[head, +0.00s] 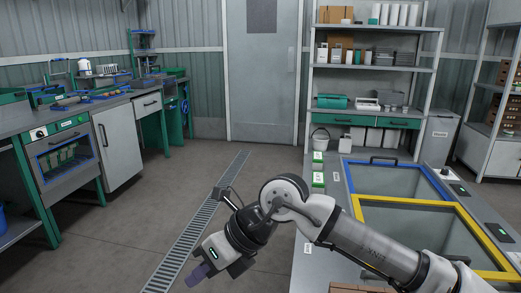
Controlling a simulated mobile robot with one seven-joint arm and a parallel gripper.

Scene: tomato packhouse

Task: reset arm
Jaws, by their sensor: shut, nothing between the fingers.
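My arm reaches in from the lower right of the head view and bends at a round joint over the near edge of the grey counter. My gripper (194,277) hangs at the arm's end, pointing down and left above the open floor. Its fingers are shut with nothing held. It touches nothing that I can see.
The grey counter (304,262) holds a blue-framed bin (345,180) and a yellow-framed bin (366,212). A workbench (100,108) with tools lines the left wall. A shelf rack (374,62) stands at the back. The floor (130,215) between is clear, with a drain grate (195,230).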

